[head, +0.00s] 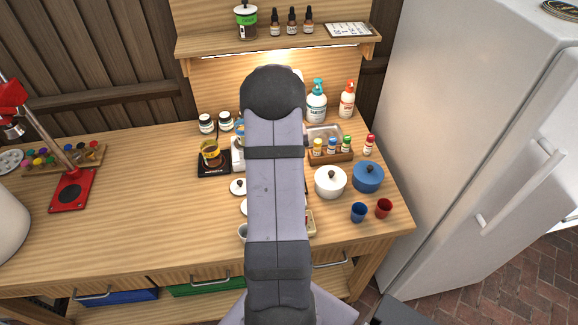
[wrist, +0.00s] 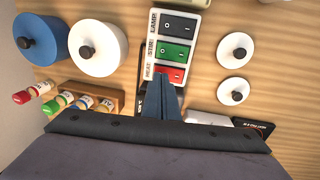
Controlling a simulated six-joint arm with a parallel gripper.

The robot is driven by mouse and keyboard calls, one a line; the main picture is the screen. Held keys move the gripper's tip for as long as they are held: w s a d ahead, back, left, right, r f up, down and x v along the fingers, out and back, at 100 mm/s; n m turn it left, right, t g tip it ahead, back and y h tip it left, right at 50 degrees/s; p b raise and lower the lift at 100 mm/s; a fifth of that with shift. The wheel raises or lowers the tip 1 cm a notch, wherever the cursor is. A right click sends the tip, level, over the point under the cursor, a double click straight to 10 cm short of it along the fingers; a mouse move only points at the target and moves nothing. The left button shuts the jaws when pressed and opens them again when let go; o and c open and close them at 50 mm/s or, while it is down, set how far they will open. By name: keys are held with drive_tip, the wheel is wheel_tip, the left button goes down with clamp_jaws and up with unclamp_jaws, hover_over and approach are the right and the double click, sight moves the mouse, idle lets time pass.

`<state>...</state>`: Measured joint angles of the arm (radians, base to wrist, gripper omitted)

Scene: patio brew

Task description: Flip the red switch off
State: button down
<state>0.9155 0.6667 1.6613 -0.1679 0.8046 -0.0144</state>
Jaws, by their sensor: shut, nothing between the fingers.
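A white switch panel (wrist: 152,47) labelled LAMP, STIR and HEAT lies on the wooden bench in the wrist view. Its red switch (wrist: 170,73), beside the word HEAT, is the one nearest my gripper. The green switch (wrist: 172,53) and the black switch (wrist: 178,24) lie beyond it. My gripper (wrist: 166,84) is shut and empty, its tips at the near edge of the red switch and covering part of it. I cannot tell whether they touch, or which way the red switch is tipped. In the head view my arm hides the gripper and most of the panel.
A white pot (wrist: 97,48) and a blue pot (wrist: 41,39) stand left of the panel, with a wooden rack (wrist: 99,93) of small bottles nearer. Two white lids (wrist: 236,50) lie to the right. A blue cup (head: 359,212) and red cup (head: 383,208) stand near the bench edge.

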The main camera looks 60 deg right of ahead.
drive_tip(key=shift+f, duration=0.5)
drive_tip(key=shift+s+f, duration=0.1)
drive_tip(key=shift+d+f+b, duration=0.15)
drive_tip(key=shift+f+b, duration=0.15)
drive_tip(key=shift+f, duration=0.05)
drive_tip(key=shift+r, duration=0.2)
drive_tip(key=shift+w+a+r+p, duration=0.2)
drive_tip(key=shift+w+a+p, duration=0.15)
drive_tip(key=shift+w+a, duration=0.2)
